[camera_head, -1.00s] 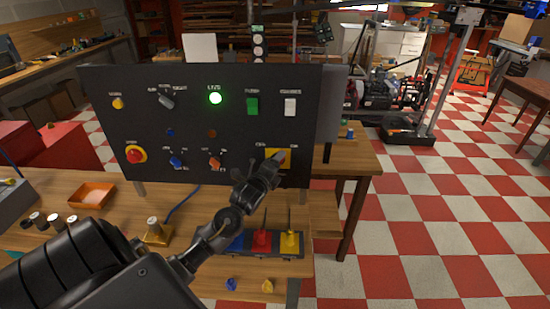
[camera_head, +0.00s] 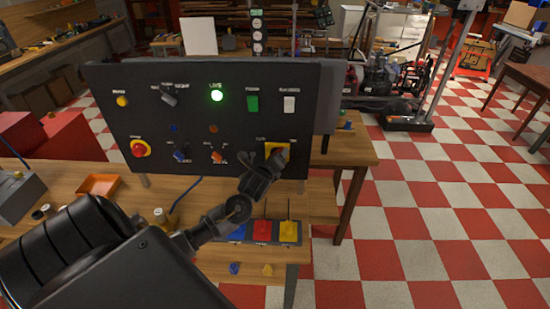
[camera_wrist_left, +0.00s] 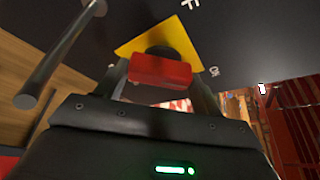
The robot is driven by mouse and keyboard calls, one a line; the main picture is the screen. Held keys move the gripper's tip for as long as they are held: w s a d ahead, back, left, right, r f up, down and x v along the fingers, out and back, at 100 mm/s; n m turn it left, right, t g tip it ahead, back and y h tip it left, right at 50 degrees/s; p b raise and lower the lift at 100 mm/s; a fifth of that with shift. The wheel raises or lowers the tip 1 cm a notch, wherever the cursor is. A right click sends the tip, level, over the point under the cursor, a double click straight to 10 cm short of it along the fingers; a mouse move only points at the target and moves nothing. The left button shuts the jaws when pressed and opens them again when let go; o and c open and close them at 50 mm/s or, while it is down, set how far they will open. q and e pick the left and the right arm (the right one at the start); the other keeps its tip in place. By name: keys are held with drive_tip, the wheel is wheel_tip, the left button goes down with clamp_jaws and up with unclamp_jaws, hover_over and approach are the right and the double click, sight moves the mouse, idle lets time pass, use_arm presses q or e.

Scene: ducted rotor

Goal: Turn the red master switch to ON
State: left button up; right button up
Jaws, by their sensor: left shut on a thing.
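The red master switch (camera_wrist_left: 160,70) is a red block handle on a dark round hub, in front of a yellow plate (camera_wrist_left: 188,38) on the black panel. The yellow plate also shows in the head view (camera_head: 271,148), at the panel's lower right, where the gripper hides the handle. My left gripper (camera_head: 279,161) reaches up to it from below. In the left wrist view its fingers stand on both sides of the red handle, shut on it. Partly legible lettering stands at the plate's top and right corners. My right gripper is not in view.
The black panel (camera_head: 215,125) stands on a wooden bench. It carries a lit green lamp (camera_head: 217,96), a red stop button (camera_head: 139,149) and other knobs. Blue, red and yellow blocks with rods (camera_head: 262,231) stand below my left wrist. A grey rod (camera_wrist_left: 60,55) passes close in the wrist view.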

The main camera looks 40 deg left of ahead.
use_arm(q)
drive_tip(key=shift+f, duration=0.1)
drive_tip(key=o, duration=1)
drive_tip(key=shift+c, duration=0.2)
drive_tip(key=b+v, duration=0.2)
drive_tip(key=v, duration=0.9)
drive_tip(key=shift+a, duration=0.1)
